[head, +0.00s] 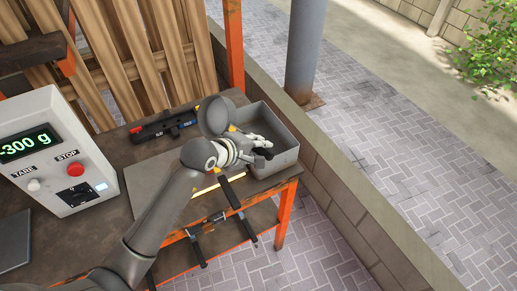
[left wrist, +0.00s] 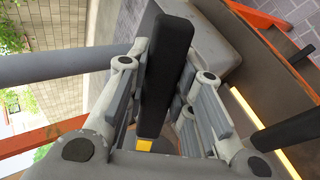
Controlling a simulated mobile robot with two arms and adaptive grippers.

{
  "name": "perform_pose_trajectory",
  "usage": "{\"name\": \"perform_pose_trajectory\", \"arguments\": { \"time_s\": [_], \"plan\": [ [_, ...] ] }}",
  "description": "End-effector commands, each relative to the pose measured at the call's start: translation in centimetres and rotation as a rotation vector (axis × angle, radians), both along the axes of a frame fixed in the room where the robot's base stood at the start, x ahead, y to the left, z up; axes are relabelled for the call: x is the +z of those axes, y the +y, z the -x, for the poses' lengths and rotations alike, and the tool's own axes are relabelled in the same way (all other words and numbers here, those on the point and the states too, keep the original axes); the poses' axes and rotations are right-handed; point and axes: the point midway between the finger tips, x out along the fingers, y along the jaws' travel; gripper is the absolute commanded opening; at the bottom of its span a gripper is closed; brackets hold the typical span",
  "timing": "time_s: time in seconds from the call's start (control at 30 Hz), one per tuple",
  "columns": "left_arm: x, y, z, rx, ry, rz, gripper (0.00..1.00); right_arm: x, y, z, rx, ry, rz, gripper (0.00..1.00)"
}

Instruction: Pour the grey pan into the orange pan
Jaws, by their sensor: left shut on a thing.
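A grey rectangular pan (head: 285,157) stands at the right corner of the workbench. My left gripper (head: 262,150) reaches over its near left part. In the left wrist view the gripper (left wrist: 165,100) is shut on a black bar-like handle (left wrist: 168,60), which stands between its finger pads. A grey body, seemingly the pan (left wrist: 215,52), shows behind the handle; whether the two are joined is hidden. I cannot make out an orange pan in either view. My right gripper is not in view.
A scale (head: 62,150) reading -300 g stands at the left. A black tool (head: 165,125) lies at the bench's back. Black clamp-like bars (head: 230,192) stick out at the front edge. An orange post (head: 234,45) rises behind; a low wall (head: 345,190) runs at right.

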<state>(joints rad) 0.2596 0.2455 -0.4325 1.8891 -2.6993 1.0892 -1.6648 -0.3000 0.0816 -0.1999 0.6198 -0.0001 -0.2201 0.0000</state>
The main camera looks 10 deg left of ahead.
Motion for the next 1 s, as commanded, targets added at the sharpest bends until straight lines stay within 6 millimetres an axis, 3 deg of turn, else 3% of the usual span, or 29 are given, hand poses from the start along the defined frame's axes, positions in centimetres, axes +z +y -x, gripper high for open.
{"name": "perform_pose_trajectory", "arguments": {
  "time_s": [1.0],
  "plan": [
    [0.1, 0.6, 0.7, 0.0, -0.143, 0.099, 0.0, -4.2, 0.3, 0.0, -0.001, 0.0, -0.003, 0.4]
  ]
}}
